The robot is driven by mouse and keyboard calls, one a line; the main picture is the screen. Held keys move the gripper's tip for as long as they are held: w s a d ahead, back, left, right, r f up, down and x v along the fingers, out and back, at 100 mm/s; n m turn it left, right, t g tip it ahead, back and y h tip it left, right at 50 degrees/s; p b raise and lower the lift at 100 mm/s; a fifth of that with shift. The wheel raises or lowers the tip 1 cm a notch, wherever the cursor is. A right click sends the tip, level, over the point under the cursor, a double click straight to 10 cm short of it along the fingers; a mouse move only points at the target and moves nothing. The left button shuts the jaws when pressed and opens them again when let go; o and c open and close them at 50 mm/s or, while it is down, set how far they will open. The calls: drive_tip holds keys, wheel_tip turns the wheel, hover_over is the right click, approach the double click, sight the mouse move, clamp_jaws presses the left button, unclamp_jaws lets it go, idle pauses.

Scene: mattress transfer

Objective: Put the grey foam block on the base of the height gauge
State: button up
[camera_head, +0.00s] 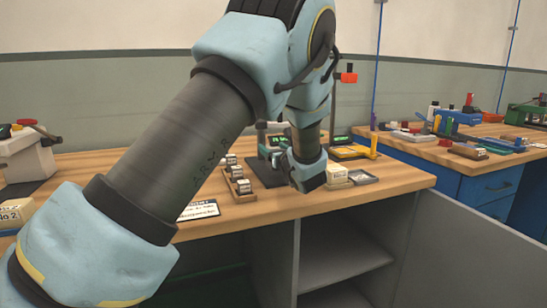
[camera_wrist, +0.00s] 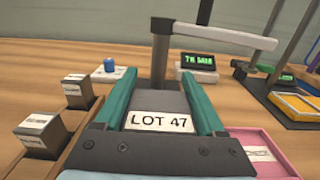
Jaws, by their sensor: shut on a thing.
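My gripper (camera_wrist: 165,92) has teal fingers on both sides of a grey block (camera_wrist: 158,102) and is shut on it. A white "LOT 47" label shows at the block's near side in the wrist view. The height gauge, with its dark upright post (camera_wrist: 160,55) and pale horizontal arm (camera_wrist: 225,34), stands just beyond the block. Its base is mostly hidden in the wrist view; a dark base (camera_head: 266,173) shows left of my gripper (camera_head: 308,178) in the head view. The held block is hidden there, and I cannot tell whether it touches the base.
A wooden rack with several labelled small blocks (camera_wrist: 40,135) lies left. A pink tray (camera_wrist: 268,150) is at near right. A cream block (camera_head: 337,174) sits right of my gripper.

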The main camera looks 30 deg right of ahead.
drive_tip(key=shift+f, duration=1.2)
drive_tip(key=shift+f, duration=0.2)
drive_tip(key=o, duration=1.3)
drive_tip(key=shift+r, duration=0.1)
drive_tip(key=shift+r, duration=0.15)
drive_tip(key=s, duration=0.4)
drive_tip(key=s+a, duration=0.1)
drive_tip(key=s, duration=0.3)
drive_tip(key=s+b, duration=0.1)
drive_tip(key=s, duration=0.3)
drive_tip(key=shift+a, duration=0.25)
